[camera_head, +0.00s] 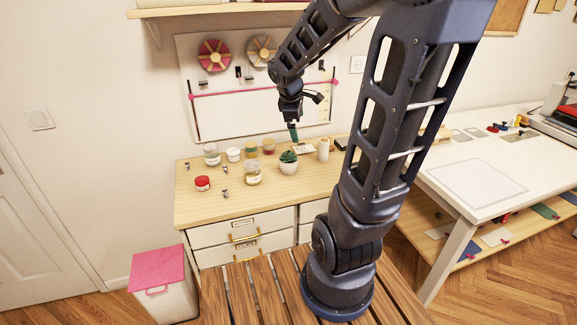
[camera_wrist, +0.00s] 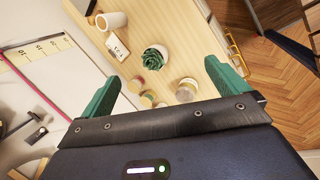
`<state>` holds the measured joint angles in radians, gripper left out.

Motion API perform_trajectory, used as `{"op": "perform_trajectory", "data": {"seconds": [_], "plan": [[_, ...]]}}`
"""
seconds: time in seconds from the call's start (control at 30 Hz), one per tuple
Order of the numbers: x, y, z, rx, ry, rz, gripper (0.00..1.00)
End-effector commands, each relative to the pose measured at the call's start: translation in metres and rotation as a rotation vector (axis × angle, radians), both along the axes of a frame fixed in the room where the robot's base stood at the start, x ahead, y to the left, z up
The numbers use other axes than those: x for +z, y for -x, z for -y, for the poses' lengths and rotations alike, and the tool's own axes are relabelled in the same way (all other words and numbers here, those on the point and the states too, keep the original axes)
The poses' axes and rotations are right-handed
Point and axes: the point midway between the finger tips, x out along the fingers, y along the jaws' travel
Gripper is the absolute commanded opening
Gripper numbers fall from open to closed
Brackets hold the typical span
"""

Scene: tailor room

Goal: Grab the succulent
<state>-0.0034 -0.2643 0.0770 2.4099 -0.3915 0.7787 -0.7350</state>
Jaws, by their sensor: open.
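The succulent (camera_head: 288,162) is a green rosette plant in a white pot, standing on the wooden top of the drawer cabinet (camera_head: 205,208). In the wrist view the succulent (camera_wrist: 153,60) shows ahead of my gripper, between the lines of its two fingers. My gripper (camera_head: 293,132) is above the cabinet, higher than the plant and apart from it. In the wrist view my gripper (camera_wrist: 160,82) has its green fingers spread wide, with nothing between them.
The cabinet's front left is mostly clear.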

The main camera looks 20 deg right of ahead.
Motion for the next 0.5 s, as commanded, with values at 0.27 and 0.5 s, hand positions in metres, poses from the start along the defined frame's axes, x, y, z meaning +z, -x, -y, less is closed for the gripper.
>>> {"op": "perform_trajectory", "data": {"seconds": [0.27, 0.5], "plan": [[-0.049, -0.058, -0.004, 0.389, 0.160, -0.151, 0.99], [-0.097, -0.101, -0.013, 0.731, 0.269, -0.278, 0.99]]}}
